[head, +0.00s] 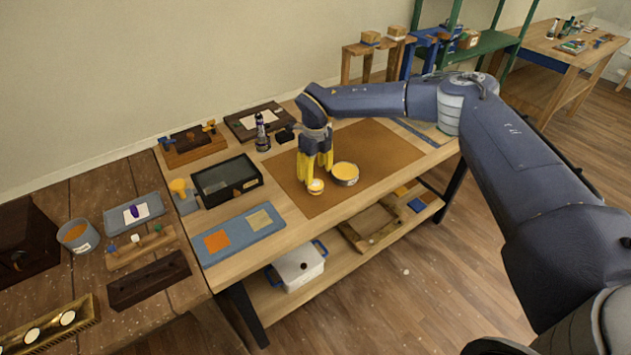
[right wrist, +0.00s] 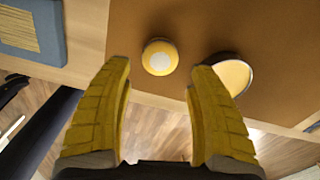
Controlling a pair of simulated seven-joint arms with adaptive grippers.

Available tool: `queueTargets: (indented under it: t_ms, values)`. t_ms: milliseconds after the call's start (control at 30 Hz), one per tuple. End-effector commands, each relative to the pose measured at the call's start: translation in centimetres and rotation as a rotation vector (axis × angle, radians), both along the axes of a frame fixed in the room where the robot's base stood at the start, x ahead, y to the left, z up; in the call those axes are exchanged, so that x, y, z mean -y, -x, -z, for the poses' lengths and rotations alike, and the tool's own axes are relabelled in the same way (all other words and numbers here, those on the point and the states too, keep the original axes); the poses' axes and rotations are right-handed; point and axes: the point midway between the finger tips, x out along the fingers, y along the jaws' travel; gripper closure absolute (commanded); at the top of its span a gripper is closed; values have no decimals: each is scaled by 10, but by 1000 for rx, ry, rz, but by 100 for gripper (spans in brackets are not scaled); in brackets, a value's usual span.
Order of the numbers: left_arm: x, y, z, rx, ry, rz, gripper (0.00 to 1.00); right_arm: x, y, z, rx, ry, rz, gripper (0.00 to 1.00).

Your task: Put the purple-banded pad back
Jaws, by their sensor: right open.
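My right gripper (head: 314,177) points down over the brown mat (head: 385,150) with its yellow fingers apart. In the right wrist view the open gripper (right wrist: 160,68) shows a small round pad (right wrist: 160,57), pale on top with a yellow-orange edge, just beyond and between the fingertips. In the head view this pad (head: 316,187) sits on the mat at the fingertips; I cannot make out a purple band on it. A round tin (head: 345,180) with yellow contents stands beside it, also in the right wrist view (right wrist: 232,75). My left gripper is out of view.
A blue-grey board (head: 240,250) with orange and tan squares lies left of the mat. A black glass-lidded box (head: 227,181) and a dark bottle (head: 262,133) stand behind. On the left table, a grey tray (head: 152,205) holds a white card with a purple item.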

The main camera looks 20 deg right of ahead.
Motion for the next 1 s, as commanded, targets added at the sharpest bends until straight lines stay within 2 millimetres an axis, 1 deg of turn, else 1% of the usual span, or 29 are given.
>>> queueTargets:
  t_ms: [33, 200, 400, 600, 1000]
  values:
    - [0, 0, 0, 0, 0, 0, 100, 0, -1, -10, 2, 0, 0, 42]
    - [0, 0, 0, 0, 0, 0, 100, 0, -1, -34, 2, 0, -2, 42]
    - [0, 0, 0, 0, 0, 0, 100, 0, 0, -51, 0, 1, -2, 42]
    - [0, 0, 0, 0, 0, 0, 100, 0, 0, -56, -1, 0, -2, 42]
    - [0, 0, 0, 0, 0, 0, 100, -1, 0, -56, -1, -2, -2, 42]
